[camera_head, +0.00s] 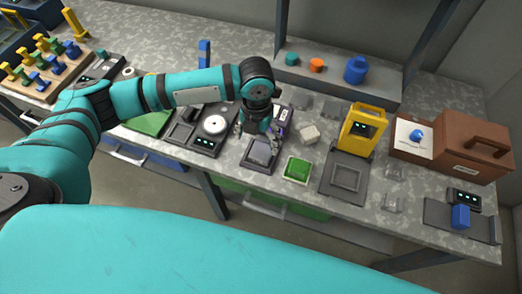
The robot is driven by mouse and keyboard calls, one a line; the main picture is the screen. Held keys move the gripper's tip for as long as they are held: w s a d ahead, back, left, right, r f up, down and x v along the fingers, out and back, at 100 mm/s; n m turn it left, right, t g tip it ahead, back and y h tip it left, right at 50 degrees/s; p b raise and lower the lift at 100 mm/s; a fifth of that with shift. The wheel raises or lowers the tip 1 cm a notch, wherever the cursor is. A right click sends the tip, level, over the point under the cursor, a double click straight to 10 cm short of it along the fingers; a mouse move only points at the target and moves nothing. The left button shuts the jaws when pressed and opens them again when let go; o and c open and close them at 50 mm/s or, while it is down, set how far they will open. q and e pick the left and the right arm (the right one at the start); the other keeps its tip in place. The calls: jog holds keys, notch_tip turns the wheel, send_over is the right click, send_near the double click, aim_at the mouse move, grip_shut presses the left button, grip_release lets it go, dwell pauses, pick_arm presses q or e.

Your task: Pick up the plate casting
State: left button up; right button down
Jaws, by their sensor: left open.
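My left arm comes in from the left and reaches over the workbench. Its gripper (259,134) points down, open, with its fingers apart. Just below it in the picture, a grey, flat, squarish piece (261,153) lies in a dark tray (265,170); it looks like the plate casting, though I cannot be sure. The gripper partly hides its far side, and I cannot tell whether the fingers touch it. A pale block (309,134) lies to the right of the gripper. My right gripper is not in view.
A green block (297,170), yellow frame (363,128), brown case (470,140) and blue block (460,217) stand to the right. A shelf (340,80) stands behind; a tool rack (40,75) is far left.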

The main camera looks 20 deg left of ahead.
aim_at(260, 153)
pick_arm(q)
jog(key=shift+f, duration=0.65)
jog(key=f, duration=0.2)
jog(key=f+p, duration=0.1)
jog(key=f, duration=0.1)
jog(key=shift+s+d+f, duration=0.1)
jog(key=shift+d, duration=0.3)
jog(key=shift+f, duration=0.5)
jog(key=c, duration=1.4)
jog(key=shift+c, duration=0.2)
jog(key=shift+r, duration=0.1)
